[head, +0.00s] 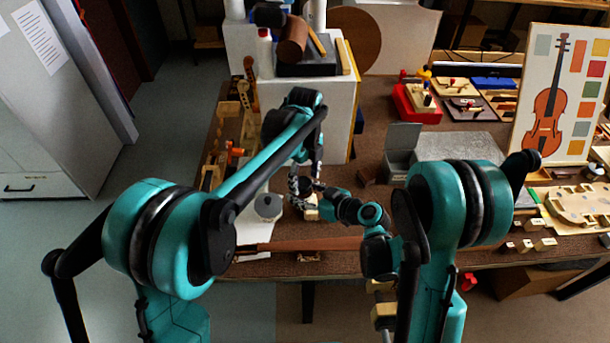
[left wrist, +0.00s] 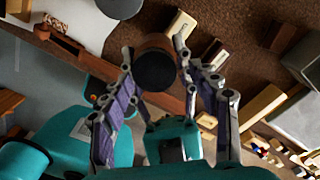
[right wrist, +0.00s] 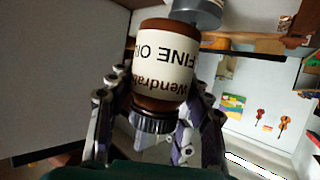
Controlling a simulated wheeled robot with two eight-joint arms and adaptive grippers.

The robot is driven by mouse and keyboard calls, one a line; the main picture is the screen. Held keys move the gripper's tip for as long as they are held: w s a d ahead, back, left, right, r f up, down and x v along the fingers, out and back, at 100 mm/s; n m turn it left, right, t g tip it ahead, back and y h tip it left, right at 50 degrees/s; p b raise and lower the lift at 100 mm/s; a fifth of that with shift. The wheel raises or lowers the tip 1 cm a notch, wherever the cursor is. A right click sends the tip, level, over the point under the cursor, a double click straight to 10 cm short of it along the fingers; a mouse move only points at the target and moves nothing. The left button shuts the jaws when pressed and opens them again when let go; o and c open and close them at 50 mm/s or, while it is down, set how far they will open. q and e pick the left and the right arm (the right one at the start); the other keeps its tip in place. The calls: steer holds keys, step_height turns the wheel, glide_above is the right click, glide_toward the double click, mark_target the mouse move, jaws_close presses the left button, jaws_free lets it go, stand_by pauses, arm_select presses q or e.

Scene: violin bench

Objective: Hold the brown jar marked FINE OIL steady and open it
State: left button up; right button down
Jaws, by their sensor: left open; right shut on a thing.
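The brown jar (right wrist: 165,65) has a cream label reading FINE OIL, upside down in the right wrist view. Its dark ribbed lid (right wrist: 152,121) is on it. My right gripper (right wrist: 150,95) is shut on the jar, with a finger on each side. In the left wrist view the dark round top of the lid (left wrist: 157,72) shows between the spread fingers of my left gripper (left wrist: 155,60), which is open. In the head view my left gripper (head: 302,188) reaches down from above and my right gripper (head: 325,203) comes in from the right; they largely hide the jar.
A grey-lidded container (head: 268,206) stands left of the grippers. A long brown wooden strip (head: 300,244) lies near the table's front edge. A grey open box (head: 400,150) stands to the right. A white block (head: 330,110) with tools on it rises behind. Small wooden blocks (head: 530,244) lie front right.

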arm_select(q)
steer(key=c, duration=1.2)
steer(key=n, duration=0.6)
steer(key=shift+w+d, duration=0.15)
steer(key=shift+w, duration=0.1)
steer(key=shift+c, duration=0.2)
steer(key=n, duration=0.5)
steer(key=shift+w, duration=0.1)
steer(key=n, duration=0.7)
steer(key=shift+w+a, duration=0.1)
steer(key=shift+a, duration=0.1)
steer(key=n, duration=0.5)
steer(key=shift+a, duration=0.15)
steer(key=n, duration=0.4)
steer(key=shift+a+n, duration=0.15)
steer(key=shift+n, duration=0.25)
steer(key=n, duration=0.4)
steer(key=shift+a+n, duration=0.1)
steer(key=shift+n, duration=0.2)
steer(key=n, duration=0.4)
steer(key=shift+s+r+n, duration=0.1)
steer(key=shift+s+n, duration=0.1)
steer(key=shift+n, duration=0.2)
steer(key=n, duration=0.6)
steer(key=shift+s, duration=0.2)
